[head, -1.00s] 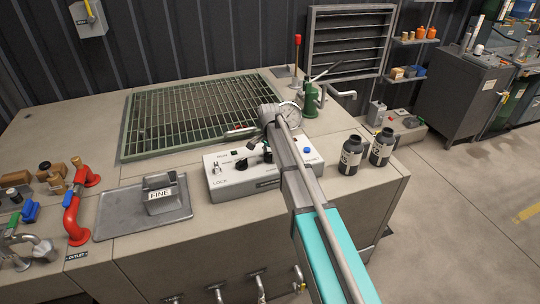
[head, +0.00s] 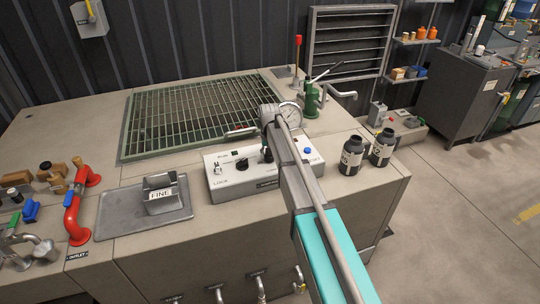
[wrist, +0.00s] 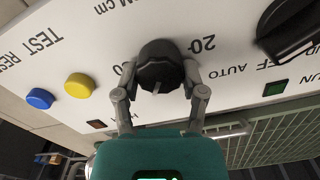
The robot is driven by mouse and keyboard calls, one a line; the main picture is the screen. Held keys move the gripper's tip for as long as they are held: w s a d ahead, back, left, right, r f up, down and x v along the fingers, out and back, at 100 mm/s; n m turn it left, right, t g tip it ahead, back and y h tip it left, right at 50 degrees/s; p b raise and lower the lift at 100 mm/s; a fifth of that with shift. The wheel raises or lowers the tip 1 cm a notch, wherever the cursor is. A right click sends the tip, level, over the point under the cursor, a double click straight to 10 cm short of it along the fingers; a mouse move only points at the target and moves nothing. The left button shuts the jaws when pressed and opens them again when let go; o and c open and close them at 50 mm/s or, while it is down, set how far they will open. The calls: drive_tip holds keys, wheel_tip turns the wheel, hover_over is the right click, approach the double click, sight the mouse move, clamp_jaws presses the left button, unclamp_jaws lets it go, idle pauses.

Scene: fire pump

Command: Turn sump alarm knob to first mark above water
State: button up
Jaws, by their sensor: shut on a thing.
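The black sump alarm knob (wrist: 160,52) stands on the white control panel (wrist: 100,25) in the wrist view. My gripper (wrist: 160,72) is shut on it, one finger on each side. A pale pointer mark on the knob faces the bottom of the wrist picture, between the printed 20 at right and a partly covered number at left. In the head view the control box (head: 225,187) sits on the bench, and my arm covers much of its right half. The green sump grating (head: 190,115) lies behind the box; I cannot read a water level through it.
A black selector knob (wrist: 290,30) is beside the alarm knob. Yellow (wrist: 78,85) and blue (wrist: 40,98) buttons are on its other side. Two dark bottles (head: 351,155) stand right of the box, and a tray (head: 115,215) lies left.

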drive_tip(key=shift+n, duration=0.5)
drive_tip(key=o, duration=1.1)
drive_tip(key=shift+o, duration=0.2)
drive_tip(key=shift+m, duration=0.4)
